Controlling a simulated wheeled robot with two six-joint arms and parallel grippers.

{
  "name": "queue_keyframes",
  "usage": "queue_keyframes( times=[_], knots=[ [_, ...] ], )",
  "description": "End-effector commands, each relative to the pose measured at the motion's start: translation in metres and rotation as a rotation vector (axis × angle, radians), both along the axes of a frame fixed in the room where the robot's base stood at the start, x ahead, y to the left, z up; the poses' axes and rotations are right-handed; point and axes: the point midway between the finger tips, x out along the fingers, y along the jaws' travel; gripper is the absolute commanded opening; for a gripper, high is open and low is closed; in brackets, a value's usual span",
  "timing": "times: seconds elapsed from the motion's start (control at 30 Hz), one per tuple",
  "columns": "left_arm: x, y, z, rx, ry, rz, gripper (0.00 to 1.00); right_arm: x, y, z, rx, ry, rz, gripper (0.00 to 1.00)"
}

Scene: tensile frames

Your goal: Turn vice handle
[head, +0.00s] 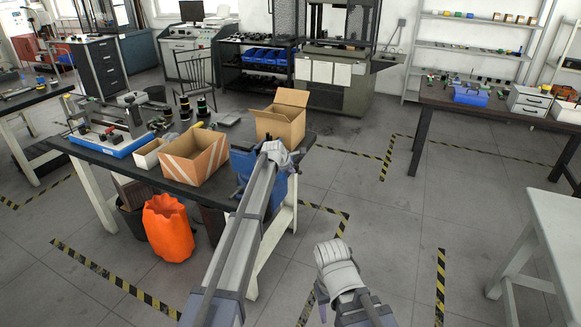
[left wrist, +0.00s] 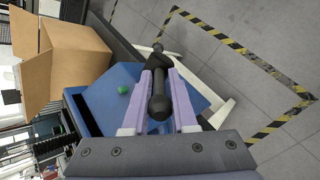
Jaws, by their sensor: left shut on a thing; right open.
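The blue vice (head: 243,165) is at the right end of the dark workbench, partly hidden behind my left arm. In the left wrist view its blue body (left wrist: 100,108) has a small green spot. The vice handle (left wrist: 158,105) is a dark bar with round ends. It lies between the lavender fingers of my left gripper (left wrist: 160,70), which is shut on it. In the head view the handle and left fingers are hidden by the arm. My right gripper (head: 321,298) is open and empty over the floor, low in the head view and mostly hidden by its wrist.
An open cardboard box (head: 280,118) stands on the bench close to the vice. A striped carton (head: 195,158) is farther left. An orange bag (head: 168,228) is on the floor by the bench. A white table (head: 555,225) stands at right. The floor between is clear, with striped tape.

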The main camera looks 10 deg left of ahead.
Motion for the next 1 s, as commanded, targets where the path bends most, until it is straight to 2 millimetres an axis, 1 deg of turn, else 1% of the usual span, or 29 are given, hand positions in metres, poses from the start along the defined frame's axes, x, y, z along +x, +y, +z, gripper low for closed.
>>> queue_keyframes(
  times=[0.03, 0.17, 0.2, 0.3, 0.37, 0.6, 0.73, 0.87, 1.0],
  knots=[
    [0.002, -0.004, 0.001, -0.005, -0.005, -0.002, 0.0, 0.0, 0.0, 0.0, 0.0, 0.0, 0.0, 0.5],
    [0.002, -0.004, 0.001, -0.005, -0.005, -0.002, 0.0, 0.0, 0.0, 0.0, 0.0, 0.0, 0.0, 0.5],
    [0.002, -0.004, 0.001, -0.005, -0.005, -0.003, 0.29, 0.0, 0.0, 0.0, 0.0, 0.0, 0.0, 0.5],
    [0.002, -0.004, 0.001, -0.004, -0.004, -0.003, 0.4, 0.0, 0.0, 0.0, 0.0, 0.0, 0.0, 0.5],
    [0.001, -0.003, 0.001, -0.003, -0.004, -0.002, 0.46, 0.0, 0.0, 0.0, 0.0, 0.0, 0.0, 0.5],
    [0.001, -0.001, 0.001, -0.002, -0.003, -0.001, 0.46, 0.0, 0.0, 0.0, 0.0, 0.0, 0.0, 0.5],
    [-0.003, 0.0, 0.005, -0.002, -0.002, -0.001, 0.46, 0.0, 0.0, 0.004, 0.0, 0.0, 0.0, 0.5],
    [-0.011, 0.002, 0.014, -0.002, -0.002, -0.001, 0.46, 0.0, 0.0, 0.014, 0.0, 0.0, 0.0, 0.5],
    [-0.024, 0.005, 0.03, -0.002, -0.003, -0.001, 0.46, 0.0, 0.0, 0.029, 0.0, 0.0, 0.0, 0.5]
  ],
)
